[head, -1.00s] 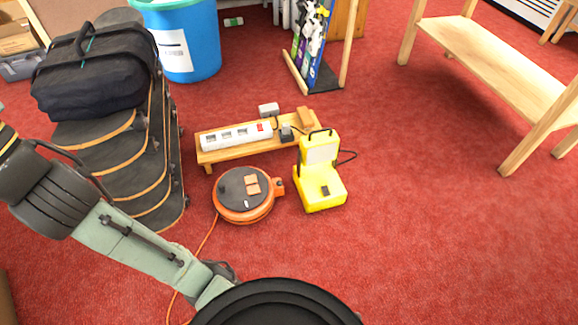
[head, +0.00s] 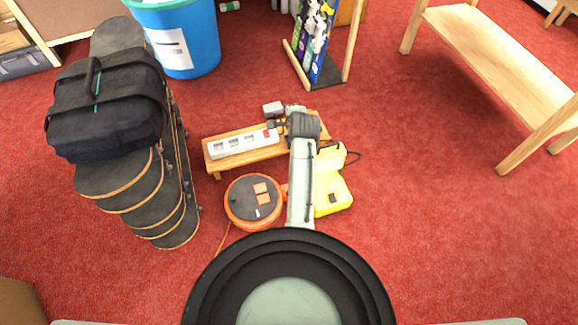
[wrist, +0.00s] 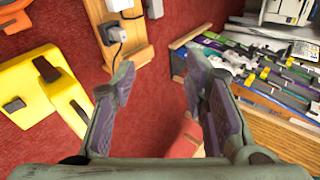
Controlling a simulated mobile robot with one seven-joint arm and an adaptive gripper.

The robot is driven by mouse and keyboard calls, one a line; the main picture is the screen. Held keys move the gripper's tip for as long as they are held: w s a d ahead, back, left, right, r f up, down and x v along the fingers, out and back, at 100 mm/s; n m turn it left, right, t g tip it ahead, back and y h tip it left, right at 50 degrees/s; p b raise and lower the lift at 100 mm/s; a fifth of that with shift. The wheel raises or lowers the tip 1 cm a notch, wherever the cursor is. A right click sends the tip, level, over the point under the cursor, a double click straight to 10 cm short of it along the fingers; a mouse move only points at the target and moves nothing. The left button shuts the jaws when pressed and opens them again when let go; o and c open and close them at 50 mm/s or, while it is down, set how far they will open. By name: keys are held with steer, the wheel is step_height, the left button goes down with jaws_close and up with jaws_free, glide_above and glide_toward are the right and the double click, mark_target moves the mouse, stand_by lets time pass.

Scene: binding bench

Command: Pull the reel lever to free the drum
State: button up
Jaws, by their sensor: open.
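The cable reel (head: 240,207) lies flat on the red carpet in the head view, an orange ring with a dark round top and small orange-brown patches. Its right edge, where an orange part sticks out, is mostly covered by my arm, so I cannot make out the lever clearly.
A yellow lamp-like unit (head: 332,193) stands right of the reel, partly behind my arm. Behind is a low bench (head: 216,168) with a white power strip (head: 240,143). Stacked skateboards (head: 172,226) under a black bag (head: 105,125) stand left.

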steer(key=s+d+f+m+g, duration=0.1)
steer(key=s+f+m+g, duration=0.1)
steer(key=s+f+m, duration=0.45)
steer(key=s+f+m+g+y, duration=0.1)
steer(key=s+f+m+g, duration=0.15)
steer(key=f, duration=0.65)
steer(key=s+d+f+m+g, duration=0.1)
steer(key=s+f+m, duration=0.35)
steer(key=f, duration=0.35)
steer(key=shift+n, duration=0.25)
steer(key=b+x, duration=0.1)
steer(key=x, duration=0.6)
steer(key=b+x, duration=0.1)
steer(key=x, duration=0.2)
steer(key=shift+s+a+f+b, duration=0.2)
steer(key=shift+a+f+b, duration=0.15)
steer(key=shift+a, duration=0.1)
jaws_close()
